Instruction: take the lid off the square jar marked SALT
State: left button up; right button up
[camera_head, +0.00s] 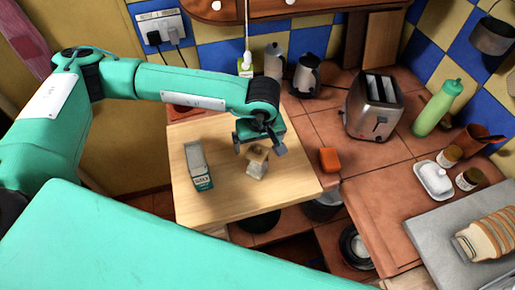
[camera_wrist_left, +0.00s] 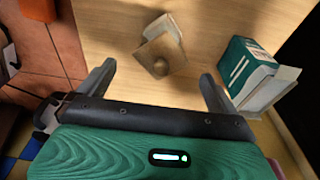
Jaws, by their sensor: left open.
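A small square jar (camera_head: 257,168) stands on the light wooden board, with a tan wooden lid (camera_head: 258,153) on top. Its marking is too small to read. The lid sits turned relative to the gripper. My left gripper (camera_head: 259,144) is open above the jar. My right gripper is not in view.
A green and grey carton (camera_head: 198,167) stands left of the jar on the wooden board (camera_head: 225,207); it also shows in the left wrist view (camera_wrist_left: 252,70). An orange sponge-like block (camera_head: 329,160) lies to the right. A toaster (camera_head: 373,106) and green bottle (camera_head: 436,108) stand further right.

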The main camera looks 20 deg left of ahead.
aim_at(257, 147)
pick_arm(q)
jog(key=shift+w+a+f+p, duration=0.15)
jog(key=shift+f+p, duration=0.4)
jog(key=shift+f, duration=1)
jog(key=c, duration=0.9)
jog(key=shift+r, duration=0.1)
jog(key=shift+c, duration=0.2)
